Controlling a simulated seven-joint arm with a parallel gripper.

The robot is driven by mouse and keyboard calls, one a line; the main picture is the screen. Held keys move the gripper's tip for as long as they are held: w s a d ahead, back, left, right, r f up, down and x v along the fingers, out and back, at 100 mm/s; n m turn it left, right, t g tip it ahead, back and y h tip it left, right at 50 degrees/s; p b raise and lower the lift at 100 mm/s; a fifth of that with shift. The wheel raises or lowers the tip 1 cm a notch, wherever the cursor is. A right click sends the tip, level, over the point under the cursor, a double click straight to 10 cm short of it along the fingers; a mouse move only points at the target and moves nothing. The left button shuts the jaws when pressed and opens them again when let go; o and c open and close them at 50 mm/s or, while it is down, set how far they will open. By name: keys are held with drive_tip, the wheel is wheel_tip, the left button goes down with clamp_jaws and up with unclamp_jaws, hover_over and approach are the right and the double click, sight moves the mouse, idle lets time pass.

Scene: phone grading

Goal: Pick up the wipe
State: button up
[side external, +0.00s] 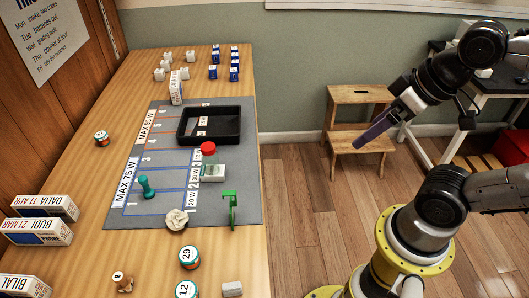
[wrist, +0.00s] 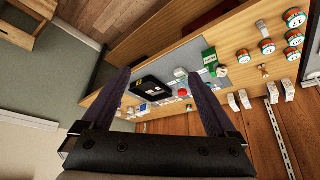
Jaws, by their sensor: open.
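A crumpled off-white wad (side external: 177,219), which looks like the wipe, lies at the near edge of the grey mat (side external: 247,213) in the side external view. A small pale lump (wrist: 221,71) beside the green stand in the wrist view looks like the same wad. My gripper (side external: 359,143) is high over the floor, right of the table and well apart from the wad. In the wrist view my gripper (wrist: 160,78) has its two dark fingers spread wide with nothing held between them.
A green stand (side external: 230,204) stands right of the wad and a teal stamp-like piece (side external: 146,186) to its upper left. Round tins (side external: 189,257) are nearer the front. A black tray (side external: 238,137) and red-topped item (side external: 208,149) sit farther back. White boxes (side external: 42,231) line the left.

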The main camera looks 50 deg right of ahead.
drive_tip(key=c, duration=0.5)
